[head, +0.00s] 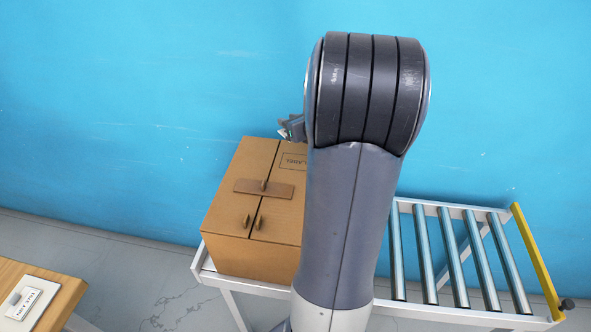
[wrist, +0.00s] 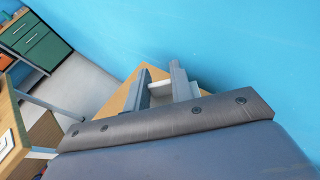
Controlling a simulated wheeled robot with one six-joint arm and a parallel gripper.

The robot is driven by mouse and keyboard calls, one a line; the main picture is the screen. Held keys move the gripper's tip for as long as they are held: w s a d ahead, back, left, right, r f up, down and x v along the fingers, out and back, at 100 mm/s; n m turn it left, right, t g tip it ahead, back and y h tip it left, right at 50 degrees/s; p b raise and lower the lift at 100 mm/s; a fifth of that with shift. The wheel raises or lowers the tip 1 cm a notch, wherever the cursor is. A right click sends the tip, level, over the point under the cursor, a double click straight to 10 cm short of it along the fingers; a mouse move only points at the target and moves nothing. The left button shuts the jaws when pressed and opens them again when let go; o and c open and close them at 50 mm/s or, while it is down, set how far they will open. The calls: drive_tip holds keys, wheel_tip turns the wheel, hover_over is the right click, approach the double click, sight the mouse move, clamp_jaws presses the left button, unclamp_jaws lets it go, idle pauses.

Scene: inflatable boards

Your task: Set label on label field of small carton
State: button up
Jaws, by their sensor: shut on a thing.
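The small carton (head: 225,218) is brown and stands on the left end of a roller conveyor. Its top has a centre seam, a brown strip with a tab, and two small tabs near the front. A printed outlined label field (head: 292,161) shows at the back right of the top, partly hidden by my arm. My gripper (wrist: 160,88) is over the carton's far part, shut on a small whitish piece, apparently the label (wrist: 160,89). In the head view my arm hides most of the gripper. I cannot tell whether the label touches the carton.
The conveyor's bare rollers (head: 455,262) lie right of my arm, ending at a yellow stop bar (head: 535,262). A wooden table (head: 66,296) at lower left bears a white lettered plate with a knob (head: 32,299). A green drawer cabinet (wrist: 47,53) stands at far left in the wrist view.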

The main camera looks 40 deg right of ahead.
sight(292, 158)
wheel_tip(292, 158, down, 10)
drive_tip(key=shift+f+b, duration=0.1)
drive_tip(key=shift+b, duration=0.55)
drive_tip(key=shift+f, duration=0.1)
drive_tip(key=shift+f+b, duration=0.15)
drive_tip(key=shift+b, duration=0.15)
drive_tip(key=o, duration=0.9)
drive_tip(key=shift+r, duration=0.2)
drive_tip(key=shift+s+r+p, duration=0.1)
drive_tip(key=shift+r+p, duration=0.05)
drive_tip(key=shift+p, duration=0.2)
drive_tip(key=v, duration=1.1)
drive_tip(key=shift+s, duration=0.4)
